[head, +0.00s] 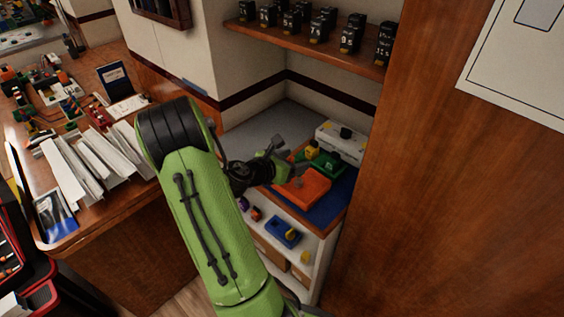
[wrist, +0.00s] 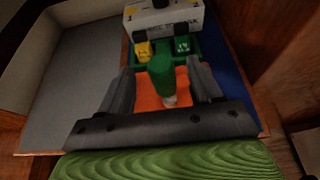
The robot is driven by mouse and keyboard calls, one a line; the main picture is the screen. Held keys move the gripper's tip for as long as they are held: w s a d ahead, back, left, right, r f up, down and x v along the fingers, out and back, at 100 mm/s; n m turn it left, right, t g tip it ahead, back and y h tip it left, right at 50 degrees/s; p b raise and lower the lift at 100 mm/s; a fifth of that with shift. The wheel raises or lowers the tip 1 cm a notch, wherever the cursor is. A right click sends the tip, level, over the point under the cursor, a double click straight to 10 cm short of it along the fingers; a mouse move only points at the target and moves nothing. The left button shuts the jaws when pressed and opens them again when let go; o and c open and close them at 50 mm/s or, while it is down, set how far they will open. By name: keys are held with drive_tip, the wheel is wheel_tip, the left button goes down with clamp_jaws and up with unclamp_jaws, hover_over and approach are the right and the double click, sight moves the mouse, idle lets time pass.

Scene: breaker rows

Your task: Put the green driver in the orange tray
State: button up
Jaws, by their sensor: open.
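The green driver (wrist: 161,76), with a green handle and a pale tip, is between the fingers of my gripper (wrist: 165,88) in the wrist view. The fingers are open, with a gap on each side of it. The orange tray (wrist: 148,103) lies behind and beneath the driver in that view. I cannot tell whether the driver touches its floor. In the head view my gripper (head: 284,164) is at the left side of the orange tray (head: 312,187); I cannot make out the driver there.
A green tray (head: 326,164) holding yellow and green blocks sits behind the orange tray, with a white box (head: 342,142) beyond. A blue mat (head: 331,205) lies under the trays. A wooden panel (head: 450,210) rises close on the right. A blue tray (head: 282,233) is lower down. The grey surface (wrist: 85,80) at left is clear.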

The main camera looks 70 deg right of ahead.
drive_tip(key=w+a+r+m+t+y, duration=0.2)
drive_tip(key=w+a+m+t+y, duration=0.15)
drive_tip(key=a, duration=0.55)
drive_tip(key=w+a+r+m+t+y, duration=0.2)
drive_tip(key=w+a+r+m, duration=0.15)
drive_tip(key=a, duration=0.55)
drive_tip(key=w+a+r+m+t+y, duration=0.2)
drive_tip(key=w+a+m, duration=0.25)
drive_tip(key=a, duration=0.45)
drive_tip(key=s+a+r+m+t+y, duration=0.1)
drive_tip(key=s+a+r+y, duration=0.1)
drive_tip(key=a, duration=0.6)
drive_tip(key=s+a+r+m+t+y, duration=0.1)
drive_tip(key=s+a+r+t+y, duration=0.1)
drive_tip(key=a, duration=0.6)
drive_tip(key=shift+s+r+y+p, duration=0.45)
drive_tip(key=shift+r+y, duration=0.1)
drive_tip(key=shift+r, duration=0.3)
drive_tip(key=shift+t, duration=0.25)
